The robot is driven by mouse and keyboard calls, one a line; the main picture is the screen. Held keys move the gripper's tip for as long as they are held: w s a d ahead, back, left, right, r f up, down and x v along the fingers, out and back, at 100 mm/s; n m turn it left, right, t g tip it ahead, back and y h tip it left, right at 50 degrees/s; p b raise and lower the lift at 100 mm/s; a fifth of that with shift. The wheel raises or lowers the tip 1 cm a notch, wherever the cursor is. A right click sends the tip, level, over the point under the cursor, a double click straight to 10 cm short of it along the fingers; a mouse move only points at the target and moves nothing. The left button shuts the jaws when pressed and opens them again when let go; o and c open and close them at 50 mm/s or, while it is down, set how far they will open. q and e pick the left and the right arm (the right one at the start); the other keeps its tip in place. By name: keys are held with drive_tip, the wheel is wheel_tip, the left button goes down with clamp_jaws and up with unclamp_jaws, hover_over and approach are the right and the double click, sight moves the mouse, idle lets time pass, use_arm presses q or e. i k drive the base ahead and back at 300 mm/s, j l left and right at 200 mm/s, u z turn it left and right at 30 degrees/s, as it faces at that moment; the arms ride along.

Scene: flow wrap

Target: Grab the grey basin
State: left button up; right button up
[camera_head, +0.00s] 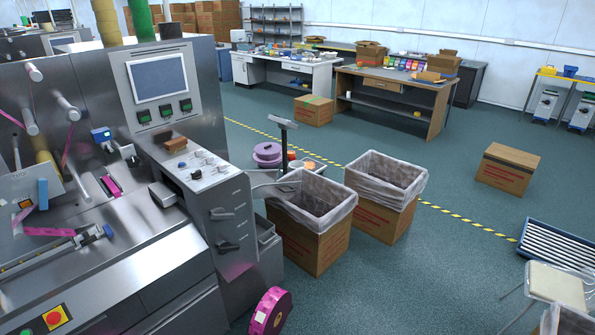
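I cannot clearly make out a grey basin. A small grey open-topped tray or bin (267,234) sits against the right side of the wrapping machine (160,235), below a metal outlet chute (278,188). I cannot tell whether this tray is the basin. Its inside is mostly hidden by the machine panel and the nearer carton. Neither of my grippers is in view.
Two lined cartons, one near (310,245) and one farther (383,222), stand right of the machine. A pink film roll (270,312) stands in front. A closed carton (507,170), roller conveyor (558,246) and chair (556,287) are at right. Floor between is clear.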

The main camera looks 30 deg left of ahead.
sight(294, 165)
drive_tip(key=i+j, duration=0.2)
drive_tip(key=i, duration=0.3)
drive_tip(key=i+z, duration=0.15)
drive_tip(key=i, duration=0.55)
drive_tip(key=i+z, duration=0.2)
drive_tip(key=i, duration=0.55)
drive_tip(key=i+j+z, duration=0.15)
drive_tip(key=i, duration=2.75)
drive_tip(key=i+l, duration=0.1)
drive_tip(key=i, duration=2.05)
drive_tip(key=i+j+u, duration=0.25)
drive_tip(key=i+u, duration=0.25)
drive_tip(key=i+j+u, duration=0.1)
drive_tip(key=i+u, duration=0.4)
drive_tip(key=i+l+u, duration=0.15)
drive_tip(key=i+u, duration=0.3)
drive_tip(key=i+l+u, duration=0.3)
drive_tip(key=i+u, duration=0.2)
drive_tip(key=i+j+u, duration=0.25)
drive_tip(key=i+u, duration=0.15)
drive_tip(key=i+j+u, duration=0.1)
drive_tip(key=i+u, duration=0.3)
drive_tip(key=i, duration=0.2)
drive_tip(key=i+l+u, duration=0.1)
drive_tip(key=i+u, duration=0.35)
drive_tip(key=i+l+u, duration=0.25)
drive_tip(key=i+u, duration=0.15)
drive_tip(key=i, duration=0.2)
